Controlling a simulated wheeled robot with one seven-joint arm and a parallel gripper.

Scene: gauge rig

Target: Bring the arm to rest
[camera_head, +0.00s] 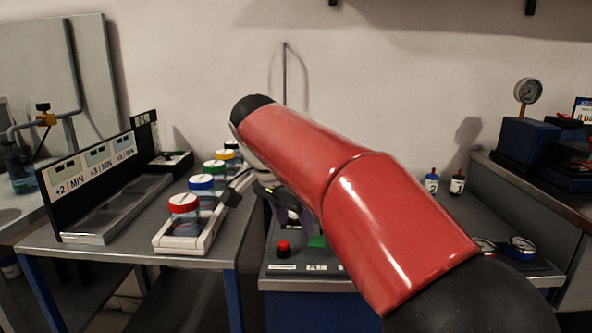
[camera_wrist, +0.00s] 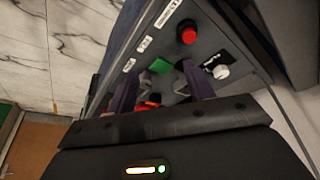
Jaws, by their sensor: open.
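My red arm (camera_head: 345,185) reaches from the lower right across the middle of the head view, over the grey rig bench. My gripper (camera_wrist: 160,86) is open in the wrist view, its two dark fingers apart over the control panel. I see nothing held between them. A red object shows low between the fingers, partly hidden. In the head view the gripper is mostly hidden behind my arm, with only a part showing above the panel. Whether the fingers touch the panel I cannot tell.
The panel carries a red button (camera_head: 283,247), also in the wrist view (camera_wrist: 188,34), a green part (camera_wrist: 160,66) and a white knob (camera_wrist: 215,72). A white tray (camera_head: 176,243) of colour-lidded jars stands left. Small bottles (camera_head: 432,182) and a gauge (camera_head: 528,91) stand right.

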